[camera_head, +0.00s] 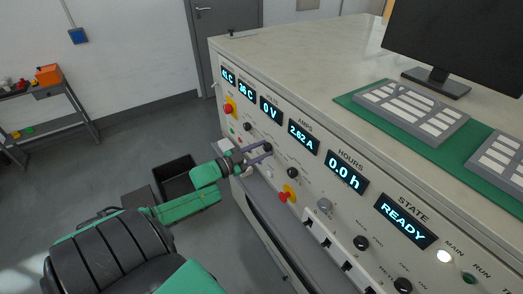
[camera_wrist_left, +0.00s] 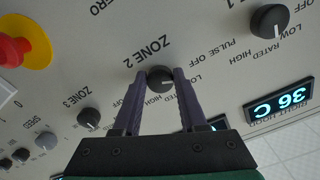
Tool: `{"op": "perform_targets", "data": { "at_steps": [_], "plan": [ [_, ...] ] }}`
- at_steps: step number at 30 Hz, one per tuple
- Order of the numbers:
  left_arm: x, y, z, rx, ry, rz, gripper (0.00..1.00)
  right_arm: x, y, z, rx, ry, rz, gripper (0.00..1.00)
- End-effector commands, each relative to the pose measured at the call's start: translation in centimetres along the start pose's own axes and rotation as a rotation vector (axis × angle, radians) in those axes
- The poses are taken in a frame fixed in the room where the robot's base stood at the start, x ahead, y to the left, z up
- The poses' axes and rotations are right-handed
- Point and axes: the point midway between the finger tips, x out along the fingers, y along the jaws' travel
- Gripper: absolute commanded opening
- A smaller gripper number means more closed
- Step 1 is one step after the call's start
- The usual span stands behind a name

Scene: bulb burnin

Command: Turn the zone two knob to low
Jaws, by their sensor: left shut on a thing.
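The zone two knob (camera_wrist_left: 160,76) is a round black knob with a white pointer mark on the pale panel, under the printed label ZONE 2. In the left wrist view the mark lies on its lower right side, toward the LOW and RATED print; its exact setting is hard to read. My left gripper (camera_wrist_left: 159,80) has its two purple fingers shut on the knob, one on each side. In the head view the left gripper (camera_head: 262,156) is at the front of the console, and the knob is largely hard to make out there.
The zone one knob (camera_wrist_left: 268,20) and zone three knob (camera_wrist_left: 88,119) flank the held knob. A red button (camera_wrist_left: 13,48) on a yellow base is close by. The console front (camera_head: 330,222) carries displays, including READY (camera_head: 406,220). A black bin (camera_head: 177,176) stands on the floor.

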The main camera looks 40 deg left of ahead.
Motion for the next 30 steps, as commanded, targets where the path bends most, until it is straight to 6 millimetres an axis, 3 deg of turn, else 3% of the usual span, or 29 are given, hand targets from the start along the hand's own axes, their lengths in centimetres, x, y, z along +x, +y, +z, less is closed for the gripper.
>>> {"op": "perform_targets", "data": {
  "at_steps": [15,30],
  "plan": [
    [-0.02,-0.10,0.05,0.372,0.000,0.000,0.00,0.37,0.02,0.05,0.001,0.000,0.000,0.00],
    [-0.03,-0.09,0.00,0.468,0.000,0.001,0.00,0.51,-0.14,0.00,0.002,0.001,-0.002,0.00]
  ]
}}
